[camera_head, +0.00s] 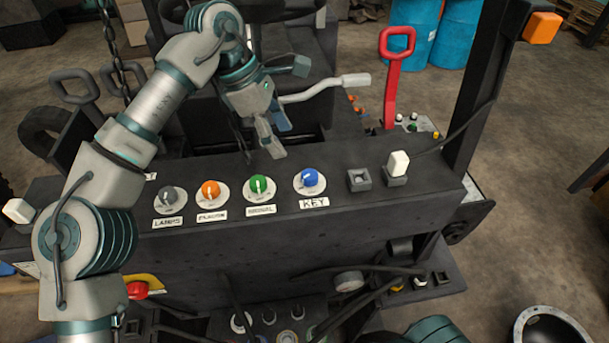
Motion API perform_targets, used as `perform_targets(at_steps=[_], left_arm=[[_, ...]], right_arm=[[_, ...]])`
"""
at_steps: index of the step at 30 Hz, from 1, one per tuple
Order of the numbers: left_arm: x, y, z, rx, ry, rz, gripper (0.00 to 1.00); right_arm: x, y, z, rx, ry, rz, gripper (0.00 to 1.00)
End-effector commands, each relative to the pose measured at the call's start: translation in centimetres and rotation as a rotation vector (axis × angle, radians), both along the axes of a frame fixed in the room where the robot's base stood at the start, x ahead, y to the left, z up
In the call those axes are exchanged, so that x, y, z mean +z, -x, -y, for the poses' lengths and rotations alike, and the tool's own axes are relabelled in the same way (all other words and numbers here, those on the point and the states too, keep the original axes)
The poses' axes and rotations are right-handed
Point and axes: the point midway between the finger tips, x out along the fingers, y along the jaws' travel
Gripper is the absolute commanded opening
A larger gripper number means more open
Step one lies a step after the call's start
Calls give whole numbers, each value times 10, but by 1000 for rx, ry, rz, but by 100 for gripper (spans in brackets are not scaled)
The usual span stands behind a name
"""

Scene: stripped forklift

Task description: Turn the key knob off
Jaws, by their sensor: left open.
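The key knob (309,178) is blue with a white mark, on a pale round plate on the dark dashboard (400,218). A label reading KEY (314,202) sits just below it. My left gripper (277,140) hangs above the back edge of the dashboard, up and left of the blue knob. It is open, empty and apart from the knob. My right gripper is not in view.
Green (258,186), orange (211,190) and grey (172,196) knobs stand left of the key knob. A square black switch (359,180) and a white rocker (398,163) stand to its right. A white-handled lever (330,86) and a red handle (393,75) rise behind the dashboard.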

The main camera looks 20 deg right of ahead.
Motion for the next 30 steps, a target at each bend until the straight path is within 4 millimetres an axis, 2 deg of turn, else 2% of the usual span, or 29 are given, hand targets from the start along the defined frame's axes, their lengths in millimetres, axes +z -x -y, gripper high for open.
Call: perform_targets(at_steps=[1,3,7,12,18,23,27,28,30], left_arm=[[-17,3,7,-4,-4,-1,64],[-33,6,17,-3,-7,-2,64],[-59,14,30,-3,-9,-1,64],[-86,20,40,-2,-7,0,64],[-101,22,41,0,0,-1,64],[-102,22,37,0,3,-1,64],[-102,22,39,0,2,0,64],[-103,23,40,0,1,0,59],[-103,23,43,-2,-2,0,42]], right_arm=[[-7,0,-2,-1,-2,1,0],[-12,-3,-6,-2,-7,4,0],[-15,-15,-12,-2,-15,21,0],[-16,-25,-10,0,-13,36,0],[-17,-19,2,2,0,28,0],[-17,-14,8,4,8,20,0],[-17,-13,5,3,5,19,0],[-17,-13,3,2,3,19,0],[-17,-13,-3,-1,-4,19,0]])
